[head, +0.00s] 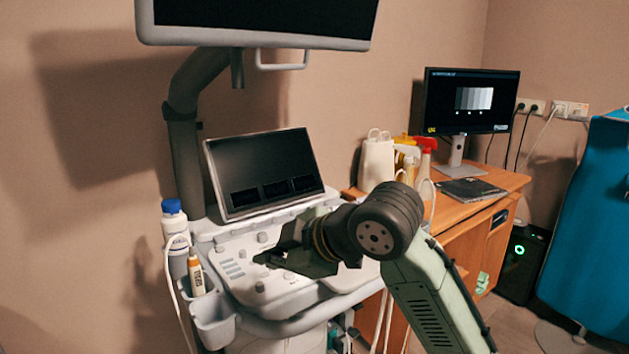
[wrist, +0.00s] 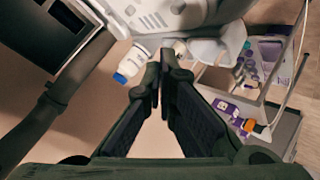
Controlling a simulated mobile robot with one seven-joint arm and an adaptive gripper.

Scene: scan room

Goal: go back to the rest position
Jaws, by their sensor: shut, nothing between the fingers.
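My gripper (head: 268,258) is over the grey control panel of the ultrasound cart (head: 245,270), with its fingers pointing left. In the wrist view my gripper (wrist: 164,78) has its fingertips together, with nothing between them. The height of the fingers above the panel is hard to judge. My arm comes in from the lower right and hides the right part of the panel.
The cart carries a tilted touch screen (head: 265,172) and a large monitor (head: 260,18) above. A blue-capped bottle (head: 174,225) and a small orange-labelled bottle (head: 197,272) stand at its left side. A wooden desk (head: 465,217) with spray bottles and a monitor (head: 470,100) is at right.

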